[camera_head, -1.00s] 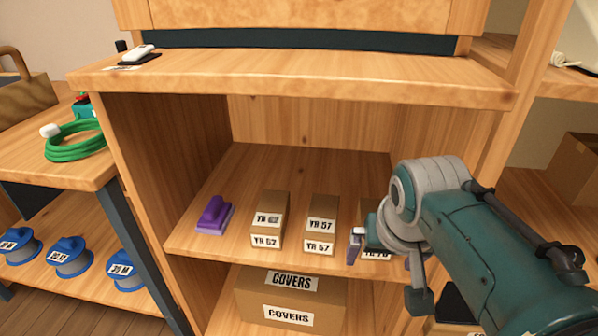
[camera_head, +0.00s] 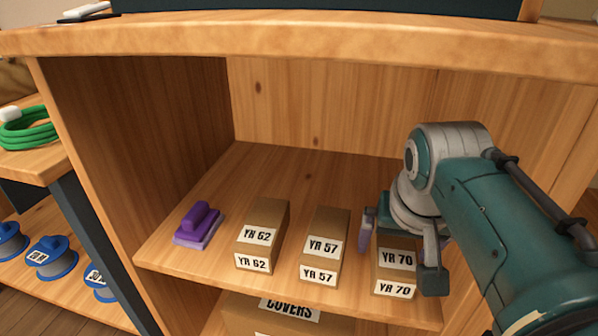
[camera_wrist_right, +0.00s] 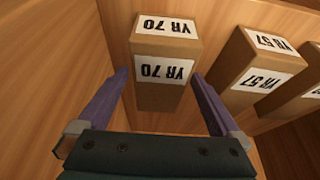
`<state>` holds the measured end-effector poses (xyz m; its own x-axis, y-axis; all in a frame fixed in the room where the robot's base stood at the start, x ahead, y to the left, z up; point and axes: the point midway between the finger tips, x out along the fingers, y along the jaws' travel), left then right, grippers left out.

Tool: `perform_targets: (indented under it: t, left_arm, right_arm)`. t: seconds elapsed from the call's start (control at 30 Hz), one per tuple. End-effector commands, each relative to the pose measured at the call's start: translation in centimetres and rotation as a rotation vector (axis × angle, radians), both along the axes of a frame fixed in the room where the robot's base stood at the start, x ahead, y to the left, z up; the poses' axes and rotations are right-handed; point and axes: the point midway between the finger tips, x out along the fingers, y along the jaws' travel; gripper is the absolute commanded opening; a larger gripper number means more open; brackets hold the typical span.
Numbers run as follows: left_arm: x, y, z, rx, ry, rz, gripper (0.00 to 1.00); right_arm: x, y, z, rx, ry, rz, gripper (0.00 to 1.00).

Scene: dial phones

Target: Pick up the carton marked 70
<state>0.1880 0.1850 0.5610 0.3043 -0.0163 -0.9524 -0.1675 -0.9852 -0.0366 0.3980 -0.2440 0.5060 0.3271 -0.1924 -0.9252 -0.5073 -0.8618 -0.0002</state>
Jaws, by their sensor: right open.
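The carton marked YR 70 (camera_head: 394,275) stands on the shelf at the right end of a row of brown cartons, partly covered by my right gripper and arm in the head view. In the right wrist view the carton (camera_wrist_right: 165,92) appears upside down, between and beyond the open fingers. My right gripper (camera_head: 398,255) is open, with one finger on each side of the carton; its fingers also show in the wrist view (camera_wrist_right: 155,100). I cannot tell whether they touch it. My left gripper is not in view.
The YR 57 carton (camera_head: 325,260) stands just left, then the YR 62 carton (camera_head: 268,220) and a purple object (camera_head: 198,225). The shelf board (camera_head: 165,250) has side walls and an upper board (camera_head: 300,50) above. A COVERS box (camera_head: 270,318) is below.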

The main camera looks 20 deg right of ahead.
Motion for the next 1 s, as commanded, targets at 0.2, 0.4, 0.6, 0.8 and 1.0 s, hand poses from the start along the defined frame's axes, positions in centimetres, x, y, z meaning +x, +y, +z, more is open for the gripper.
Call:
perform_targets:
  t: [0.2,0.4,0.6,0.8,1.0]
  left_arm:
    - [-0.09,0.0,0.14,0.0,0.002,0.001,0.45]
    - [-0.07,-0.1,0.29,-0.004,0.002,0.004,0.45]
    - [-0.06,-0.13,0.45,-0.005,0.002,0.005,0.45]
    - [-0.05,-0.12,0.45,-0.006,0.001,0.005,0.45]
    - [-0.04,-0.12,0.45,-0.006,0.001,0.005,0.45]
  right_arm:
    - [0.03,-0.03,0.18,-0.001,-0.001,0.0,1.0]
    - [0.01,-0.04,0.02,0.0,0.0,0.0,1.0]
    - [0.0,-0.02,-0.28,0.0,0.0,-0.001,1.0]
    - [0.0,-0.02,-0.35,0.0,-0.001,-0.001,1.0]
    - [0.0,-0.02,-0.35,0.0,-0.001,-0.001,0.86]
